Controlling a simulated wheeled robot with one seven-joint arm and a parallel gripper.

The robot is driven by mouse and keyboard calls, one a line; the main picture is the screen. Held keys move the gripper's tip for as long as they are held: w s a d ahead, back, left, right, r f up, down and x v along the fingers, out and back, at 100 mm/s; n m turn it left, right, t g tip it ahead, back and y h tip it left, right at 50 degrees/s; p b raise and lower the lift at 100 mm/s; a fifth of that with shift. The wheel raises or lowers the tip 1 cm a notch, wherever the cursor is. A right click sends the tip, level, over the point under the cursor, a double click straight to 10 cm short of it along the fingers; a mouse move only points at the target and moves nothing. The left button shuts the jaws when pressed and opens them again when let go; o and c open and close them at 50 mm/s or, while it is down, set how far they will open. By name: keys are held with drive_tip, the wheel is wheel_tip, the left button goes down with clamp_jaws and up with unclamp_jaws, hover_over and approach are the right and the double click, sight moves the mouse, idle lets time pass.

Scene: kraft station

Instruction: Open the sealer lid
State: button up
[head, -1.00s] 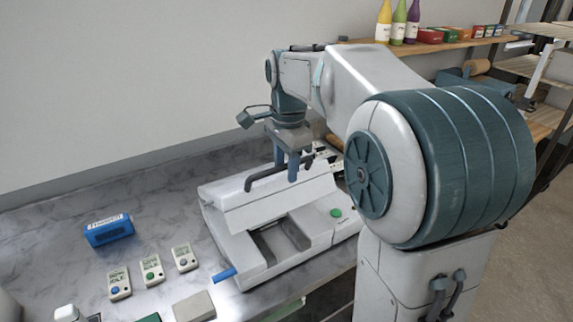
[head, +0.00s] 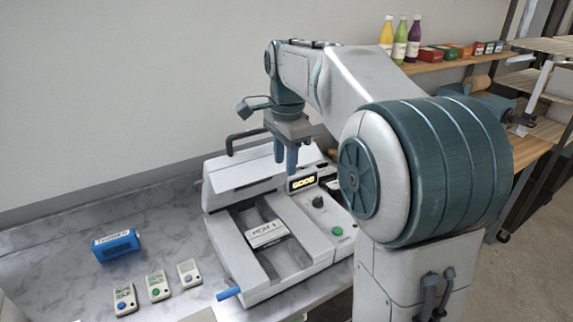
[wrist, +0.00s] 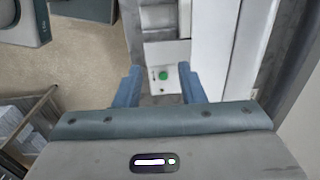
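The white sealer (head: 300,250) stands on the counter with its lid (head: 240,177) raised and tilted back. The lid's dark handle (head: 243,138) is at the top, toward the wall. The bed below is uncovered, and a small labelled pack (head: 266,233) lies across it. My gripper (head: 285,168) hangs fingers down just right of the handle, in front of the lid in the picture; it appears clear of the handle. In the wrist view my gripper (wrist: 158,68) shows its two blue fingers spread apart with nothing between them. The sealer's green button (wrist: 163,75) shows beyond them.
A lit display (head: 302,184), a dark knob (head: 318,202) and a blue side lever (head: 229,293) are on the sealer. A blue box (head: 117,245) and several small devices (head: 157,286) lie left on the counter. Bottles (head: 400,45) stand on the shelf behind.

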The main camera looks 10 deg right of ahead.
drive_tip(key=shift+w+a+r, duration=0.1)
drive_tip(key=shift+w+r, duration=0.15)
drive_tip(key=shift+r, duration=0.7)
drive_tip(key=shift+w+a+r, duration=0.1)
drive_tip(key=shift+w+r, duration=0.15)
drive_tip(key=shift+r, duration=0.65)
drive_tip(key=s+d+f+n+t+b, duration=0.2)
drive_tip(key=s+f+n+b, duration=0.4)
drive_tip(key=s+f+n, duration=0.8)
drive_tip(key=s+f+t, duration=0.1)
drive_tip(key=s+f, duration=0.5)
drive_tip(key=s, duration=0.3)
drive_tip(key=shift+s+d, duration=0.2)
drive_tip(key=shift+d, duration=0.05)
